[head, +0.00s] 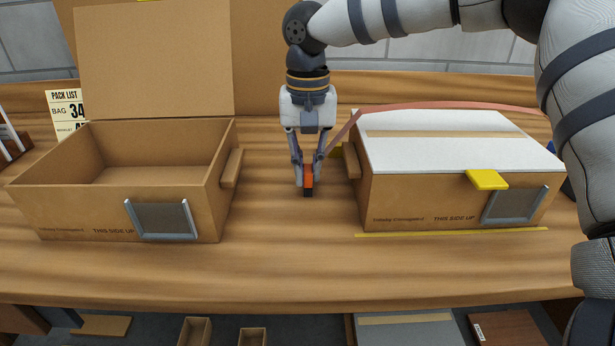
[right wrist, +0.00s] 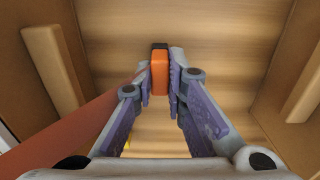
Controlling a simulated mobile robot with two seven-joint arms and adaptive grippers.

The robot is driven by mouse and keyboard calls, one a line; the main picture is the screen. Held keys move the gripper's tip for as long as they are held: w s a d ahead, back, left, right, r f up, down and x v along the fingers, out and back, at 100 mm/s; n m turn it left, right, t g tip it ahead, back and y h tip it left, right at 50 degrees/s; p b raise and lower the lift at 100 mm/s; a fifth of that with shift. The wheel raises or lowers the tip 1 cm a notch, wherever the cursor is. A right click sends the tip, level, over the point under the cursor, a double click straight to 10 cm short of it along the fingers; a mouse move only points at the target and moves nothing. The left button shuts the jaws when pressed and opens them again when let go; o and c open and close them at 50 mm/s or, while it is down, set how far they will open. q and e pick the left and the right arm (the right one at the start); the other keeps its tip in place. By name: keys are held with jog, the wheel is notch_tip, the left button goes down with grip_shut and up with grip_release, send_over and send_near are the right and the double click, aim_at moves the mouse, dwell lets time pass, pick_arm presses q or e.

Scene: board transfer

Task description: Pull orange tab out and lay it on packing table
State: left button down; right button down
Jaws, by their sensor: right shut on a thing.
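My right gripper (head: 308,174) points down between the two boxes, shut on the orange tab (head: 309,178). The tab is a small orange block with a dark lower end, close above or touching the packing table (head: 275,255); I cannot tell which. In the right wrist view the orange tab (right wrist: 160,76) is between the two fingertips (right wrist: 161,82). A reddish strap (head: 430,105) runs from near the gripper over the back of the right box; it also shows at lower left in the right wrist view (right wrist: 85,130). My left gripper is not in view.
An open cardboard box (head: 75,205) stands at left with its lid raised. A box with a white top (head: 455,150) and yellow tab (head: 487,180) stands at right. A yellow strip (head: 450,233) lies before it. A pack list card (head: 66,108) is at far left. The table's front is clear.

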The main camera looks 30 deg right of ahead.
aim_at(307, 168)
jog(key=shift+r, duration=0.1)
jog(key=shift+r, duration=1.4)
jog(key=shift+r+p, duration=0.4)
jog(key=shift+r, duration=1.85)
